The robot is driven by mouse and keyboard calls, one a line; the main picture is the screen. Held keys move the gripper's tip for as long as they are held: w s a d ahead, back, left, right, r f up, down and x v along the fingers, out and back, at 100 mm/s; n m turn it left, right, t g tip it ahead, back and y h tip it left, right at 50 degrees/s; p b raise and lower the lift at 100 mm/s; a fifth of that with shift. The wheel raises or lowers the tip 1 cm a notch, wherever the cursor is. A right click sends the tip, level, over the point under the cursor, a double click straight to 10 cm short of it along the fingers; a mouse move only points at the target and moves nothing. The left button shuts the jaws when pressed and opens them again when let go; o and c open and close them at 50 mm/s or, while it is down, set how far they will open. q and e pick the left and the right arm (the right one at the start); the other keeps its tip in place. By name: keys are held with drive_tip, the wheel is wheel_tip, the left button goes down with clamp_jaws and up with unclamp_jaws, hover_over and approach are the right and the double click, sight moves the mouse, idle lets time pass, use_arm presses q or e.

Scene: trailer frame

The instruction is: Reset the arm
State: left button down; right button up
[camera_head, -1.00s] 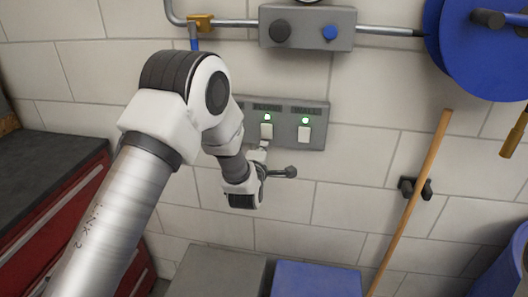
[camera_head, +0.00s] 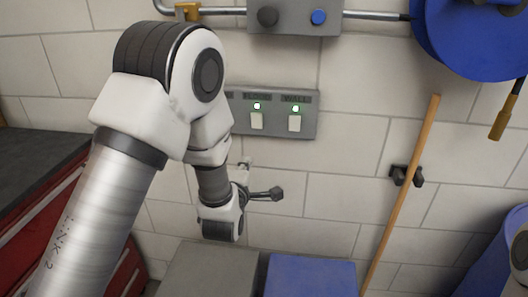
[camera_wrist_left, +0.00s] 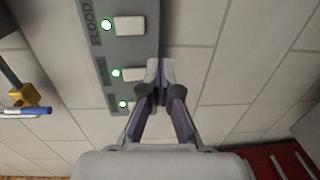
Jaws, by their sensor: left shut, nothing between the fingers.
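My left gripper (camera_head: 245,164) is shut and empty, just below the grey switch panel (camera_head: 275,132) on the wall, apart from it in the picture. My arm hides the panel's left part in the head view. Two white rocker switches show there, the left one (camera_head: 257,121) and the right one (camera_head: 294,123), each with a lit green light above. In the left wrist view the closed fingertips (camera_wrist_left: 161,72) overlap the panel's edge (camera_wrist_left: 150,45), beside the middle switch (camera_wrist_left: 134,74). Three green lights are lit there. The switch at the top is labelled FLOOD. My right gripper is not visible.
A grey box with knobs (camera_head: 293,22) and a pipe run above the panel. A blue reel (camera_head: 465,40) hangs upper right. A wooden pole (camera_head: 402,195) leans at the right. Grey (camera_head: 210,270) and blue (camera_head: 310,275) boxes stand below. A red cabinet (camera_head: 40,235) is at left.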

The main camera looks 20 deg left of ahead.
use_arm(q)
drive_tip(key=s+f+m+g+h, duration=0.1)
drive_tip(key=s+f+g, duration=0.1)
drive_tip(key=s+f, duration=0.5)
drive_tip(key=s+f+m+g, duration=0.2)
drive_tip(key=s+f+g, duration=0.1)
drive_tip(key=f, duration=0.8)
drive_tip(key=s+f+m+g+h, duration=0.15)
drive_tip(key=s+f, duration=0.25)
drive_tip(key=f, duration=0.5)
drive_tip(key=s+d+f+m+g+h, duration=0.1)
drive_tip(key=s+f+m+g, duration=0.3)
drive_tip(key=s+m, duration=0.4)
drive_tip(key=s+d+f+m+g+h, duration=0.1)
drive_tip(key=s+f+m+g, duration=0.3)
drive_tip(key=s, duration=1)
drive_tip(key=d+m+g, duration=0.1)
drive_tip(key=m+g, duration=0.1)
drive_tip(key=m, duration=0.2)
drive_tip(key=shift+d, duration=0.25)
drive_tip(key=shift+s, duration=0.15)
